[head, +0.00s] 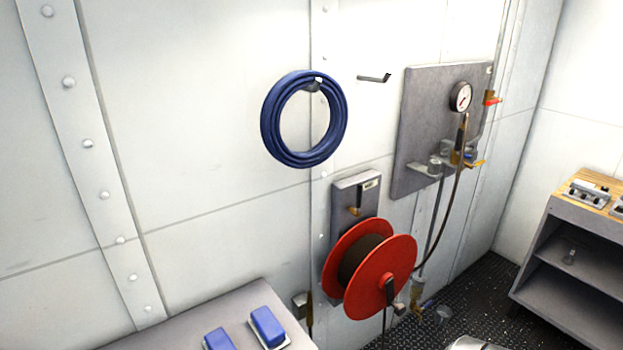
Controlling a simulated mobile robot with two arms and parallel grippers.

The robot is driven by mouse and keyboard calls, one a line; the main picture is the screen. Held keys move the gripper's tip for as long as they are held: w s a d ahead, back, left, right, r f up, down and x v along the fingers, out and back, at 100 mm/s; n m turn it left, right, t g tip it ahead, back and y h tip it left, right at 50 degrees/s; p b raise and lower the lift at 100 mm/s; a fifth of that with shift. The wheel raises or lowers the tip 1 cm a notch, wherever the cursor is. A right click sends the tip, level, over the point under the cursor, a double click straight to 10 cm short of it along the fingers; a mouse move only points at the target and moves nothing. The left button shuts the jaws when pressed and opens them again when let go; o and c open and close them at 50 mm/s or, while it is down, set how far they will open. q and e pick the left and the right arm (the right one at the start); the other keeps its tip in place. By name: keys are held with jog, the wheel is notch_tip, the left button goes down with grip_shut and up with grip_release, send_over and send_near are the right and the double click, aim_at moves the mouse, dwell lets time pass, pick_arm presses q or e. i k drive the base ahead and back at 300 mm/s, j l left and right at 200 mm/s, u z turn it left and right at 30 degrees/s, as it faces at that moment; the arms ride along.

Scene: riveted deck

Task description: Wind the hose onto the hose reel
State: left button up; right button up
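The hose reel (398,262) has two red discs and is fixed to a grey wall bracket (343,203). Dark brown material, which looks like wound hose (358,262), covers the drum between the discs. A small black crank or handle (391,291) shows at the front disc's centre. A dark hose (446,205) hangs from below the round gauge (461,97) and curves down behind the reel's right side. Its lower end is hidden there. A blue coiled hose (272,135) hangs on a wall hook, apart from the reel. Neither of my grippers is in view.
A grey panel (420,110) carries the gauge and valves. A grey surface (190,322) with two blue blocks (267,327) is at lower left. A shelf unit (560,260) stands right. Dark studded floor (480,290) lies between.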

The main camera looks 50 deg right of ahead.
aim_at(367, 269)
jog(key=z, duration=2.05)
